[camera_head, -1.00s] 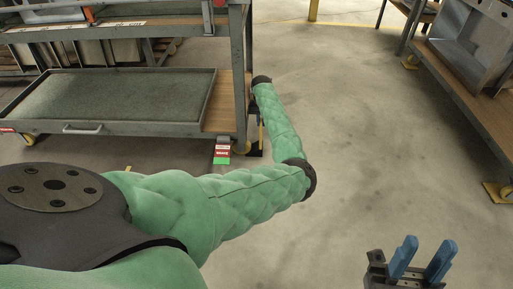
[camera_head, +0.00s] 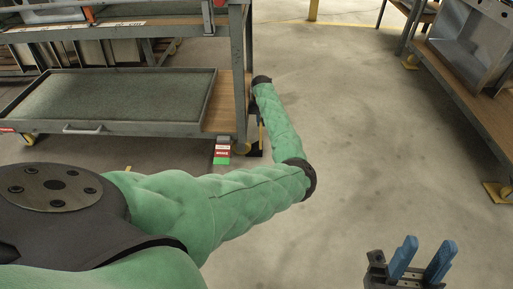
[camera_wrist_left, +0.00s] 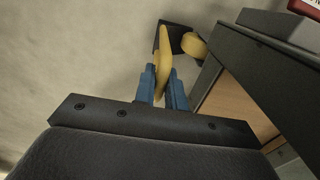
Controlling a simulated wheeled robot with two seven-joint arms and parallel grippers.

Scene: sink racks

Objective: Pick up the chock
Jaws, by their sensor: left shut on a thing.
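The chock (camera_wrist_left: 163,52) shows in the left wrist view as an upright yellow piece between the two blue fingers of my left gripper (camera_wrist_left: 166,75). The gripper is shut on it. A dark square piece lies just behind it; I cannot tell if the two are joined. In the head view, the gripper and chock are mostly hidden by the forearm, near the rack's right leg. My right gripper (camera_head: 422,250) is at the bottom right of the head view, with its blue fingers apart and nothing between them.
A metal rack (camera_head: 240,85) with a grey tray (camera_head: 120,100) stands at the left. A small red, white and green item (camera_head: 222,150) is at the foot of its right leg. Another rack (camera_head: 465,80) stands at the right. The floor between is clear.

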